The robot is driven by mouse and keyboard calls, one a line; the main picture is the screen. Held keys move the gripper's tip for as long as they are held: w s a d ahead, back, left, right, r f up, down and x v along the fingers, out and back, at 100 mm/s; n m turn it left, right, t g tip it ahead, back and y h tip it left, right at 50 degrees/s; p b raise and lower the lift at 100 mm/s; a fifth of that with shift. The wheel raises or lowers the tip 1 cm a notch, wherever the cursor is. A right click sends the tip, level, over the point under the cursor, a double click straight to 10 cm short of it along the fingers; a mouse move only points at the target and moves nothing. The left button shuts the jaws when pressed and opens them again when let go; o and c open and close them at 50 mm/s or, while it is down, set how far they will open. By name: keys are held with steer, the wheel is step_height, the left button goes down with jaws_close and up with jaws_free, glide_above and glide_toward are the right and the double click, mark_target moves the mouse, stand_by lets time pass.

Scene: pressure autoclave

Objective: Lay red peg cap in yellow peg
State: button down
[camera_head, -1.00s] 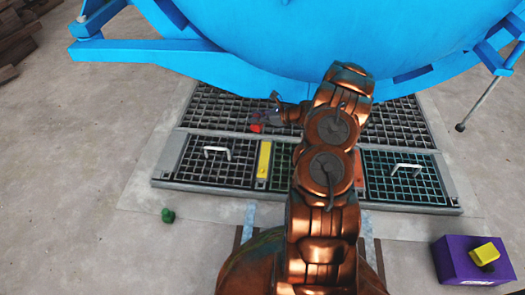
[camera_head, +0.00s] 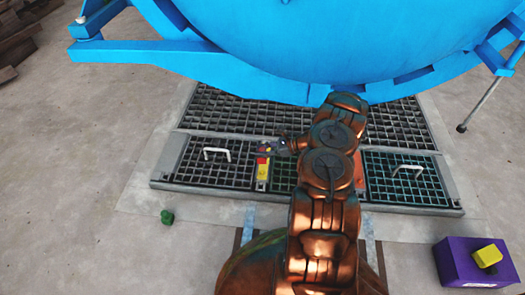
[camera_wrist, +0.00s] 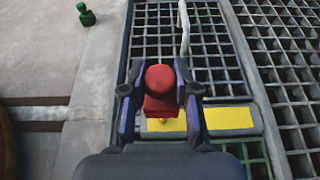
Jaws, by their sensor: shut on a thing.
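In the head view the red cap (camera_head: 262,160) shows small, over the upper end of a yellow strip (camera_head: 262,174) between two floor grates. My gripper (camera_head: 268,149) is shut on it there. In the wrist view the yellow strip (camera_wrist: 229,118) runs behind and below the cap. The cap hides part of it, and I cannot tell whether they touch.
A purple box (camera_head: 458,266) with a yellow piece (camera_head: 487,253) stands at right. A white handle (camera_head: 217,151) rises from the left grate. The large blue vessel (camera_head: 320,40) hangs over the back.

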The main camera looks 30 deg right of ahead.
mark_target(263, 159)
steer(key=shift+f+b, duration=1)
steer(key=shift+f, duration=1.9)
steer(key=shift+f+b, duration=1.5)
steer(key=shift+f, duration=0.5)
steer(key=c, duration=0.8)
jaws_free()
steer(key=v, duration=1.2)
